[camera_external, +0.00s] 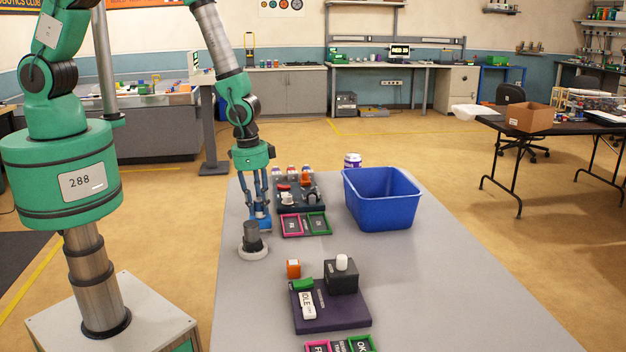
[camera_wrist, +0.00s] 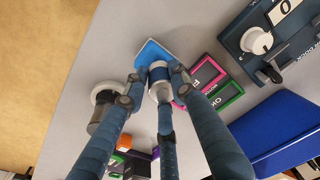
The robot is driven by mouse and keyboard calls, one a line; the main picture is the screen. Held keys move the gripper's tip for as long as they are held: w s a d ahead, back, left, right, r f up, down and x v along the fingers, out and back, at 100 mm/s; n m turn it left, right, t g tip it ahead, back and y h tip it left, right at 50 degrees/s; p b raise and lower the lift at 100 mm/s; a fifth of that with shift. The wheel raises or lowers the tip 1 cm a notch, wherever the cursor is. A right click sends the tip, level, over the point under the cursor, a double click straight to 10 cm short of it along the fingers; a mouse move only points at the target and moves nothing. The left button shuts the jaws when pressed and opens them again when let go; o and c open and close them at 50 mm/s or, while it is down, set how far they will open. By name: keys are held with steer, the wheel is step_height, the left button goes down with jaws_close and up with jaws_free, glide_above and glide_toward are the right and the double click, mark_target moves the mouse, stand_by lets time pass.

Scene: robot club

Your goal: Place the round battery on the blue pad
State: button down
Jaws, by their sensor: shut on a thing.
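I cannot tell whether the battery touches the pad. In the external view my gripper (camera_external: 258,217) points down low at the table's left side, partly behind a dark grey cylinder.
The dark grey cylinder on a white round base (camera_external: 252,245) stands close beside my gripper. Pink and green framed trays (camera_external: 305,235) lie to the right, with a dark panel behind. A blue bin (camera_external: 381,215) stands farther right. A purple board (camera_external: 342,318) is nearer the camera.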

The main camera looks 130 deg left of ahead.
steer(key=shift+f, duration=0.1)
steer(key=c, duration=1.4)
jaws_free()
step_height(320, 180, up, 12)
steer(key=shift+s+d, duration=0.4)
steer(key=shift+s, duration=0.05)
